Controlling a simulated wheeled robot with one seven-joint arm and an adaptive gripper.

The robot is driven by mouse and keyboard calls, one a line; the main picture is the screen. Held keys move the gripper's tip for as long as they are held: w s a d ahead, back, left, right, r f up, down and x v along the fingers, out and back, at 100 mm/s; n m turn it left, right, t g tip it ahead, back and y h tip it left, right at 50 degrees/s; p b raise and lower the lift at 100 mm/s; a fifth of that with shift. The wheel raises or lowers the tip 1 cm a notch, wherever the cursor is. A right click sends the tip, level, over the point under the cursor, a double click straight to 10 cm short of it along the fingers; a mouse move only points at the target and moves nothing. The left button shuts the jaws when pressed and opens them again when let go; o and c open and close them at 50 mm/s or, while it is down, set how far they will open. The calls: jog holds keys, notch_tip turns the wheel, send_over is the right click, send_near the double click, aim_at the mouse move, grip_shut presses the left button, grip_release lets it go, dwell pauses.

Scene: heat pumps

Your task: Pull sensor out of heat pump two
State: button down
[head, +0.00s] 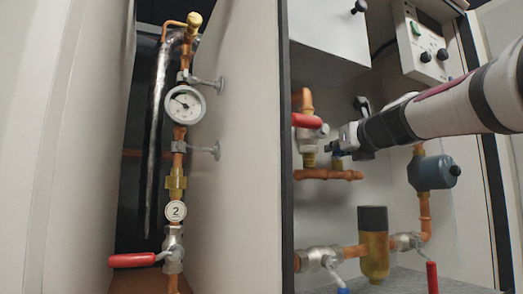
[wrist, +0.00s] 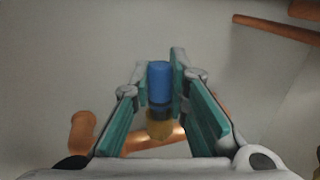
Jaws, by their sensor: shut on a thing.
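The sensor (wrist: 159,75) is a blue cylinder with a dark lower part, between the green-padded fingers of my gripper (wrist: 157,85) in the wrist view. My gripper is shut on it. Directly below it is a brass fitting (wrist: 160,125) on a copper pipe; I cannot tell how deep the sensor sits in it. In the head view, my gripper (head: 341,142) reaches in from the right, just above that copper pipe (head: 330,174). Only a little blue of the sensor shows there, mostly hidden by the fingers. A round tag marked 2 (head: 175,211) is on the left pipe.
A red valve handle (head: 306,121) is close left of my gripper. A grey-blue pump (head: 434,173) stands to the right, and a brass filter (head: 374,250) with a dark top below.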

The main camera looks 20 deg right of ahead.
jog(key=shift+r+p, duration=1.25)
jog(key=shift+r, duration=0.05)
jog(key=s+d+p, duration=0.2)
jog(key=s+d, duration=0.1)
jog(key=s, duration=1.2)
jog(key=shift+s, duration=0.4)
jog(key=shift+f, duration=0.1)
